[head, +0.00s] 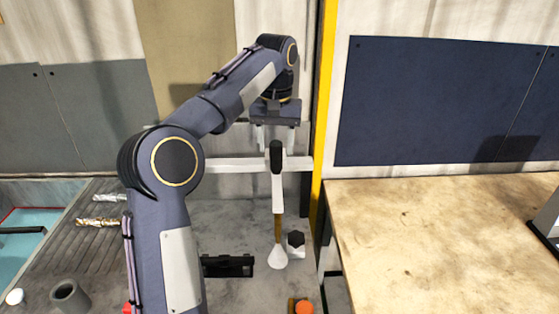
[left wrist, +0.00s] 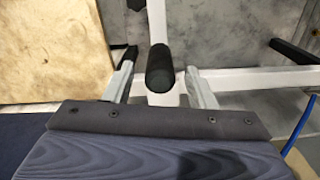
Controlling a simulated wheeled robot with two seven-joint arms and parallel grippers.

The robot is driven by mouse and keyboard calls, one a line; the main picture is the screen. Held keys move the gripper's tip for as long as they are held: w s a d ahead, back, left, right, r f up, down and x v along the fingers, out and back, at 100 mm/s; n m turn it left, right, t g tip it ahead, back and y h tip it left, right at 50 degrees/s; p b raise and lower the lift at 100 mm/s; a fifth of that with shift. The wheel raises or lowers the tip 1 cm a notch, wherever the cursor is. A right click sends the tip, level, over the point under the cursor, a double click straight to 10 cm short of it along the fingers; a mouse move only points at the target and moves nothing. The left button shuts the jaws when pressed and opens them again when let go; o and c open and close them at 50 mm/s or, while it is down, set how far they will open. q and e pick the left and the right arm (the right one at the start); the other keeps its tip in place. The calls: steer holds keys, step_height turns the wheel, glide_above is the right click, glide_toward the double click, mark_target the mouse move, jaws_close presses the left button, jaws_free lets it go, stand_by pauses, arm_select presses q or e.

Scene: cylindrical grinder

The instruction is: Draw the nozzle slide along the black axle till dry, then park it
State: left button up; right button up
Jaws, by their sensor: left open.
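The nozzle slide hangs on a white horizontal rail (head: 225,165). It has an upright black grip (head: 276,158), a white stem, a brownish rod and a pale cone-shaped nozzle (head: 277,259) at the bottom. My left gripper (head: 276,143) is open above the rail, one finger on each side of the black grip. In the left wrist view the grip (left wrist: 160,70) shows between the two fingers, with gaps on both sides. A black part (head: 228,265) lies left of the nozzle; I cannot tell whether it is the axle. My left arm hides what lies behind it.
A yellow post (head: 323,110) stands close right of my left gripper. A bare tan tabletop (head: 430,230) is at the right. A white block with a black hex knob (head: 296,240) sits beside the nozzle, and an orange button (head: 304,307) is in front. A grey cup (head: 70,296) stands at the lower left.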

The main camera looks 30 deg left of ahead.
mark_target(276, 158)
arm_select(q)
steer(key=shift+f, duration=2.25)
steer(key=shift+c, duration=0.4)
jaws_close()
